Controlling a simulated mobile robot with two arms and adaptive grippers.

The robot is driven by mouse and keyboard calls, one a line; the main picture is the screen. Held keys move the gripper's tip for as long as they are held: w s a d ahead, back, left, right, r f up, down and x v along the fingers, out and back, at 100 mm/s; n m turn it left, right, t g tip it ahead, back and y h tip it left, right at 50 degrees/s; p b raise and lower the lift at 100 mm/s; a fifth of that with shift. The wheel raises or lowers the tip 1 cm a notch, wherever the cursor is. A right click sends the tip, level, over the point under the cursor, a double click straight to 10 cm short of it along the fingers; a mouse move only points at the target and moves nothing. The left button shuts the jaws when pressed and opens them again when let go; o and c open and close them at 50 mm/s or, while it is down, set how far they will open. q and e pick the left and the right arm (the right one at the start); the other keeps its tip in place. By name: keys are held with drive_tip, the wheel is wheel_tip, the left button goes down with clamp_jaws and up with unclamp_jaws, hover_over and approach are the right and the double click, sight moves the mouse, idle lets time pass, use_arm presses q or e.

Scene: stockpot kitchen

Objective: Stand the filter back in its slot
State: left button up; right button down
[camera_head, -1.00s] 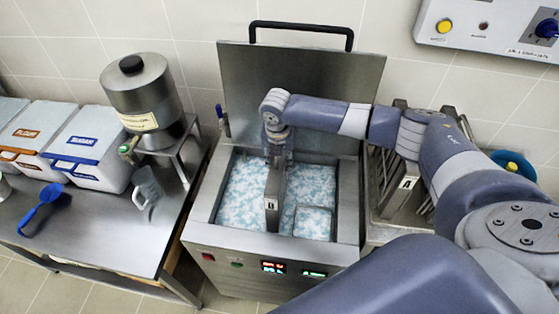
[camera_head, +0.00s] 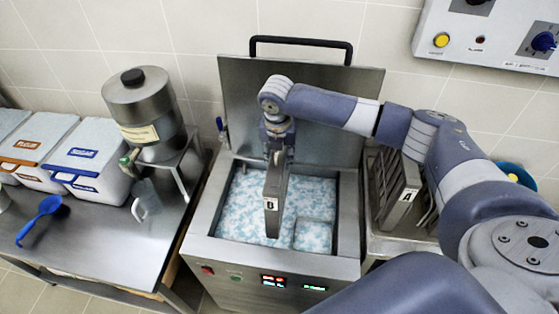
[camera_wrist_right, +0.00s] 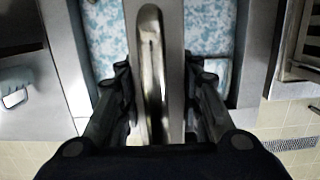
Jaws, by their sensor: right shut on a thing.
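My right gripper (camera_head: 278,145) is shut on a flat grey metal filter marked B (camera_head: 273,190). It holds the filter upright, edge towards the head camera, over the open vat (camera_head: 345,215) of blue-and-white mottled liquid. In the right wrist view, the fingers (camera_wrist_right: 160,85) close on both sides of the filter's looped metal handle (camera_wrist_right: 150,60). Another filter marked A (camera_head: 402,205) stands in the rack (camera_head: 385,240) right of the vat. The rack's slots are partly hidden by my right arm. My left gripper is not in view.
The vat's raised lid (camera_head: 235,105) stands behind my right forearm. A control box (camera_head: 490,40) hangs upper right.

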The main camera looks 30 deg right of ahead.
drive_tip(key=shift+r, duration=2.2)
drive_tip(key=shift+w+r, duration=0.1)
drive_tip(key=shift+r, duration=0.05)
drive_tip(key=shift+r, duration=0.4)
